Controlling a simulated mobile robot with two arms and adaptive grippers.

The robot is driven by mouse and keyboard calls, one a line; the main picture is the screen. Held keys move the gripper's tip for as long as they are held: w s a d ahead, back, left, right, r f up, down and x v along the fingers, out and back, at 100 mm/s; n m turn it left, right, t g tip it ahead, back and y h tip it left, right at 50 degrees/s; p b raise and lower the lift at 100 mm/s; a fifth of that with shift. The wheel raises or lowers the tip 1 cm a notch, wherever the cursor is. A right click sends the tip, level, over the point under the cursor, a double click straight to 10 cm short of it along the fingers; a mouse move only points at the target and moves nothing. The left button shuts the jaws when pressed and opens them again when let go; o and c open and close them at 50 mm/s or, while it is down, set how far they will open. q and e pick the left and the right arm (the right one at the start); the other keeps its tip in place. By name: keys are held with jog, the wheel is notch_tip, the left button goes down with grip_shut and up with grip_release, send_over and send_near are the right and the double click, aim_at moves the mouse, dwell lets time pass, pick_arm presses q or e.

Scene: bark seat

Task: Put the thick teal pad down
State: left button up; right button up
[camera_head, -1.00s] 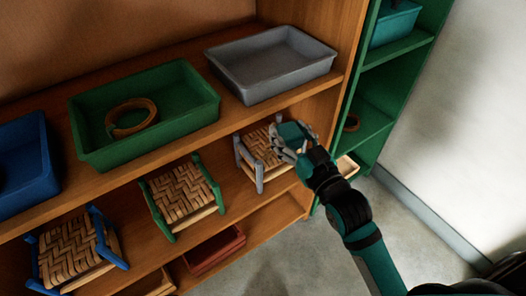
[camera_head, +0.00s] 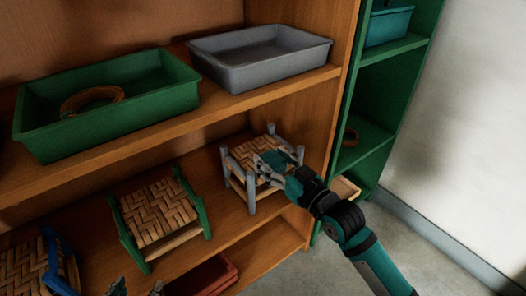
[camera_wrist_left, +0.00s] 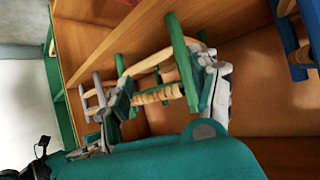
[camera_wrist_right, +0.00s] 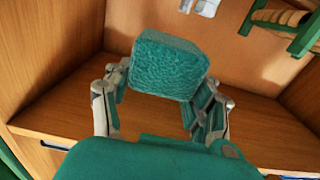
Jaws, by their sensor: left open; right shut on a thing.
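The thick teal pad (camera_wrist_right: 168,65) is a rough-surfaced block held between the fingers of my right gripper (camera_wrist_right: 160,98). In the head view this gripper (camera_head: 270,168) is at the grey stool (camera_head: 250,203), over its woven seat, and largely hides the pad. I cannot tell whether the pad touches the seat. My left gripper (camera_wrist_left: 163,95) is open and empty, with the green-legged stool (camera_wrist_left: 178,60) ahead of it. In the head view only its fingertips (camera_head: 136,288) show at the bottom edge, in front of that stool (camera_head: 157,213).
A green tray (camera_head: 110,123) holding a tan ring (camera_head: 92,99) and a grey tray (camera_head: 262,68) stand on the upper shelf. A blue-legged stool (camera_head: 62,262) is at lower left. A red tray (camera_head: 205,275) lies below. A green shelf unit (camera_head: 385,105) stands at right.

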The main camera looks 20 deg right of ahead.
pick_arm(q)
jog(key=w+d+r+t+h+b, duration=0.2)
jog(key=w+r+t, duration=0.25)
jog(key=r, duration=0.35)
pick_arm(e)
jog(key=w, duration=0.5)
jog(key=w+d+f, duration=0.1)
jog(key=w, duration=0.1)
jog(key=shift+w, duration=0.35)
jog(key=w, duration=0.1)
jog(key=w+b, duration=0.1)
jog(key=w, duration=0.3)
jog(key=shift+w+d+f+b, duration=0.2)
jog(key=shift+w+d+b, duration=0.05)
jog(key=shift+d+b, duration=0.1)
pick_arm(q)
jog(key=s+r+t+h+b, duration=0.1)
jog(key=s+r+t, duration=0.1)
jog(key=r+t, duration=0.3)
jog(key=s+d+r+t+h, duration=0.1)
jog(key=s+r+t+h, duration=0.1)
jog(key=r+t, duration=0.3)
notch_tip(320, 180, up, 4)
jog(key=shift+s+m+t+b, duration=0.3)
jog(key=shift+s+t+b, duration=0.1)
jog(key=shift+s, duration=0.35)
pick_arm(e)
notch_tip(320, 180, down, 3)
jog(key=shift+f, duration=0.2)
jog(key=shift+f, duration=0.15)
